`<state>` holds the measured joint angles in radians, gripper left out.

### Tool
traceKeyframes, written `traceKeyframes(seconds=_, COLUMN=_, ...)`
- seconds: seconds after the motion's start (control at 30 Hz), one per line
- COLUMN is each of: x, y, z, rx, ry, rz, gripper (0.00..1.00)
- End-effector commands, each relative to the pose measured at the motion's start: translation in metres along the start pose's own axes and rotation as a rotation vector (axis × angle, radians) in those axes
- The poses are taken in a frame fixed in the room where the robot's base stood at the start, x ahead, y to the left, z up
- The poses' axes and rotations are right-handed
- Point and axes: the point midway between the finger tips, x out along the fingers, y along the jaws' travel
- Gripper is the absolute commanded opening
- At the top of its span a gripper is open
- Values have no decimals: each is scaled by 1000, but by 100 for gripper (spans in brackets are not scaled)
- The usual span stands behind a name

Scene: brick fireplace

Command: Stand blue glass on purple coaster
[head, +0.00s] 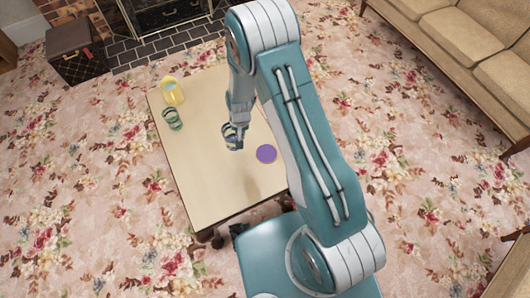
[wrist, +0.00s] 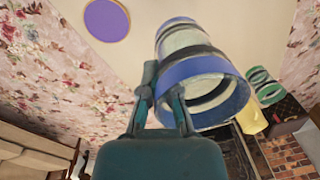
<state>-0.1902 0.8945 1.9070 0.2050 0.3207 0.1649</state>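The blue glass (wrist: 190,72), banded with a blue rim, is at my gripper (wrist: 163,100) in the wrist view. One finger lies along its outer side and the other overlaps the rim opening, so the gripper appears shut on its wall. In the head view the glass (head: 231,131) is beside my gripper (head: 238,142), over the table's middle, partly hidden by the arm. I cannot tell its height above the table. The round purple coaster (head: 266,154) lies flat and bare, to the right of the gripper; it also shows in the wrist view (wrist: 107,19).
A green banded glass (head: 173,118) and a yellow jug-like vessel (head: 173,91) stand at the left of the pale table (head: 215,190). The table's front part is clear. A sofa (head: 465,45) is at right, a dark box (head: 75,53) at upper left.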

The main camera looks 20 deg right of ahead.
Motion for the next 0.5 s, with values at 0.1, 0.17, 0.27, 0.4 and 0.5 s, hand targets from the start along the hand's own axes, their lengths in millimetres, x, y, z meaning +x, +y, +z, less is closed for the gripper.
traceKeyframes(seconds=0.1, x=1, y=-8, z=3, rx=26, ry=0, rz=-2, gripper=0)
traceKeyframes(seconds=0.17, x=4, y=1, z=2, rx=31, ry=0, rz=-2, gripper=0)
traceKeyframes(seconds=0.27, x=12, y=23, z=-1, rx=34, ry=-2, rz=-2, gripper=0)
traceKeyframes(seconds=0.4, x=24, y=53, z=-6, rx=33, ry=-1, rz=-2, gripper=0)
traceKeyframes(seconds=0.5, x=31, y=74, z=-9, rx=32, ry=-1, rz=-2, gripper=0)
